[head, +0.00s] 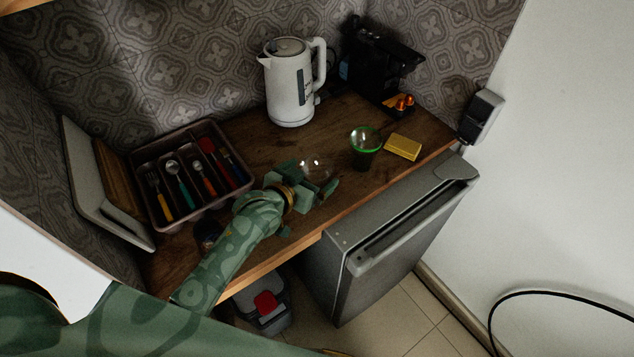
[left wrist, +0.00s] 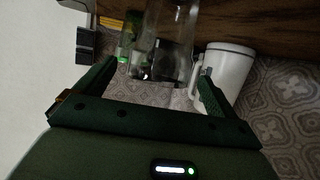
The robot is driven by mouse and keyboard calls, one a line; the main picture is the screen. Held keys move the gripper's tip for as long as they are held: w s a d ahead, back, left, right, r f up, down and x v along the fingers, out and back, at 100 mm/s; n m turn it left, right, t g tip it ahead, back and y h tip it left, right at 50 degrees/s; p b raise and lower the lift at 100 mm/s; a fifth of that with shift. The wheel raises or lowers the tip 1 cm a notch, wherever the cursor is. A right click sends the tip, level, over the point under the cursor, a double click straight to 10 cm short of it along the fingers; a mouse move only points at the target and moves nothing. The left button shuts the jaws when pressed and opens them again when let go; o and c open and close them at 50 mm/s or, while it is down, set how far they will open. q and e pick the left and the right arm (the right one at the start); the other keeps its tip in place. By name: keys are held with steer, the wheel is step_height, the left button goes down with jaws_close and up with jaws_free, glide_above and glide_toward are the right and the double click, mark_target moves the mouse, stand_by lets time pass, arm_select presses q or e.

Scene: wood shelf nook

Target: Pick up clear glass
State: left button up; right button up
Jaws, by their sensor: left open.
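The clear glass (head: 315,167) stands on the wooden counter, faint against the dark wood. My left gripper (head: 312,180) is open at the glass, its fingers on the near side and partly covering the glass's lower part. In the left wrist view the clear glass (left wrist: 176,45) appears upside down, ahead of and between the spread fingers of the left gripper (left wrist: 157,72). I cannot tell whether either finger touches it. My right gripper is not in view.
A green-rimmed glass (head: 364,150) and a yellow sponge (head: 403,147) stand to the right. A white kettle (head: 290,85) is behind. A cutlery tray (head: 158,217) lies left of the gripper. The dark coffee machine (head: 378,65) stands at the back right. The counter's front edge is close.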

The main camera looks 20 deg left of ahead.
mark_target(324, 164)
arm_select(q)
steer(key=x, duration=0.3)
steer(key=shift+f+b, duration=0.1)
steer(key=shift+b, duration=0.25)
steer(key=shift+w+d+f, duration=0.1)
steer(key=shift+w, duration=0.25)
steer(key=shift+s, duration=0.1)
steer(key=shift+c, duration=1.2)
steer(key=c, duration=1)
steer(key=shift+c, duration=0.2)
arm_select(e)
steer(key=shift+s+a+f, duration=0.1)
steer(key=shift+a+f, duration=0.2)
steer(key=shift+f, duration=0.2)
